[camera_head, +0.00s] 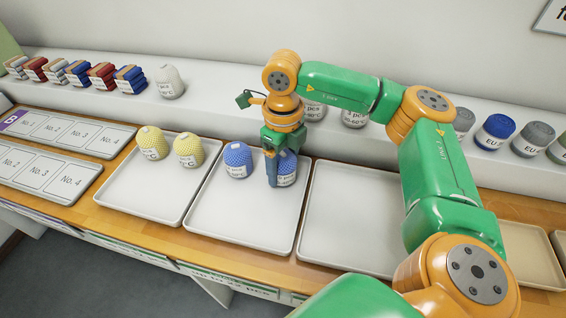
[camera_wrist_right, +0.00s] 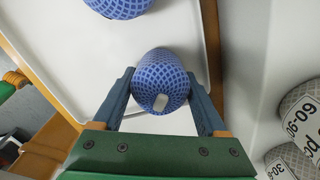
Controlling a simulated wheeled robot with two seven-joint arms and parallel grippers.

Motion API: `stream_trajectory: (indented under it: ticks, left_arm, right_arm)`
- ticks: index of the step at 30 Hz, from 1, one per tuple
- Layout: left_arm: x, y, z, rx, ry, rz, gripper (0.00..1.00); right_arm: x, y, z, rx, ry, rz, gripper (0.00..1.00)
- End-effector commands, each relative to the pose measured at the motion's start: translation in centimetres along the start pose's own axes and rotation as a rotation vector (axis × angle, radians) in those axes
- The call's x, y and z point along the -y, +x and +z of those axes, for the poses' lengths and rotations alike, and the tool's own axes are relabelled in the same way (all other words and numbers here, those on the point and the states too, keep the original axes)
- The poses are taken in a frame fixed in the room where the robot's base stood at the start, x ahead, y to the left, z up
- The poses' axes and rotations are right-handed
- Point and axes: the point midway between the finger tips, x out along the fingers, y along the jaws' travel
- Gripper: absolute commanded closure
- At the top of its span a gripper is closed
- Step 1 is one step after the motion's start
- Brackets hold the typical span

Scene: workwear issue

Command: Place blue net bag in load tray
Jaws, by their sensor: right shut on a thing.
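A blue net bag (camera_head: 287,168) with a white label is between the fingers of my right gripper (camera_head: 272,180), at the back right of the middle white tray (camera_head: 238,215). In the right wrist view the gripper's fingers (camera_wrist_right: 159,75) stand on both sides of this bag (camera_wrist_right: 160,78), shut on it. I cannot tell whether its bottom touches the tray. A second blue net bag (camera_head: 237,160) stands in the same tray to the left; it shows partly at the top of the wrist view (camera_wrist_right: 118,6). My left gripper is not in view.
The left tray (camera_head: 140,195) holds two yellow net bags (camera_head: 152,142). The tray to the right (camera_head: 345,225) looks empty where visible, partly behind my right arm. Folded stacks (camera_head: 102,76) and more bags (camera_head: 495,131) line the back shelf. Numbered boards (camera_head: 40,170) lie at the left.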

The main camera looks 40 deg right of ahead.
Motion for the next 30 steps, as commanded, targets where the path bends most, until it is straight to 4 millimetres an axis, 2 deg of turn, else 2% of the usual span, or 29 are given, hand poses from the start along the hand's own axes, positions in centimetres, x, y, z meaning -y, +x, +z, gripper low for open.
stream_trajectory:
  ticks: [5, 6, 9, 15, 17, 19, 28, 30]
  left_arm:
    - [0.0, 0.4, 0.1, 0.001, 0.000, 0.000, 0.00]
    - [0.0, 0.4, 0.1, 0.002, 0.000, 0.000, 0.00]
    - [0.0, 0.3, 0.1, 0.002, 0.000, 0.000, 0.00]
    - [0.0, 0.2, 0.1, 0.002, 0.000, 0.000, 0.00]
    - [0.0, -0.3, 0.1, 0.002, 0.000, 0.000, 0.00]
    - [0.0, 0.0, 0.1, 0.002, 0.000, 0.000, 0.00]
    - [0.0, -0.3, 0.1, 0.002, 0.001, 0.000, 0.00]
    - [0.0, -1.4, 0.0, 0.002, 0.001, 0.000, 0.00]
  right_arm:
    - [0.0, 0.4, 0.0, 0.000, 0.000, 0.000, 0.82]
    - [0.0, 0.4, 0.0, 0.000, 0.000, 0.000, 0.22]
    - [0.0, 0.3, 0.0, 0.000, 0.000, 0.000, 0.00]
    - [0.0, 0.2, 0.0, 0.000, 0.000, 0.000, 0.00]
    - [0.0, -0.4, 0.0, 0.001, 0.000, 0.000, 0.00]
    - [0.0, -1.2, 0.2, 0.005, 0.002, 0.000, 0.00]
    - [-0.1, -9.5, 0.1, 0.004, -0.002, 0.001, 0.00]
    - [0.0, -11.3, 0.1, 0.003, 0.000, -0.001, 0.00]
